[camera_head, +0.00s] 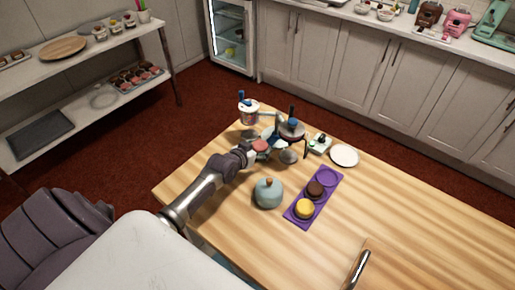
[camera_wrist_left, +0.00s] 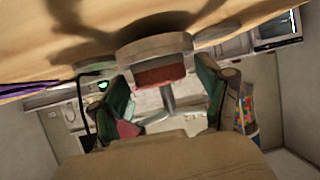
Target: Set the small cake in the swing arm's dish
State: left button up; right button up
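My left gripper (camera_head: 256,149) reaches over the table's far left part, among the stands. The left wrist view is upside down; there my gripper's green-padded fingers (camera_wrist_left: 166,98) are spread apart. A small reddish-pink cake (camera_wrist_left: 160,76) shows between and beyond them, with visible gaps on both sides. It appears to sit on a round pale dish (camera_wrist_left: 150,48). In the head view its pink top (camera_head: 260,145) shows right at the fingertips. The swing arm's post (camera_wrist_left: 167,98) stands behind it, partly hidden. My right gripper is out of view.
A dark pan-like dish (camera_head: 291,129) and a white pot (camera_head: 249,112) stand close by. A blue-grey lidded jar (camera_head: 268,194) is in front. A purple tray (camera_head: 289,214) holds a yellow cake (camera_head: 305,208) and a chocolate cake (camera_head: 315,189). A white plate (camera_head: 344,156) lies right.

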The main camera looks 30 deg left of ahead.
pick_arm(q)
jog(key=shift+r, duration=0.2)
jog(key=v, duration=1.2)
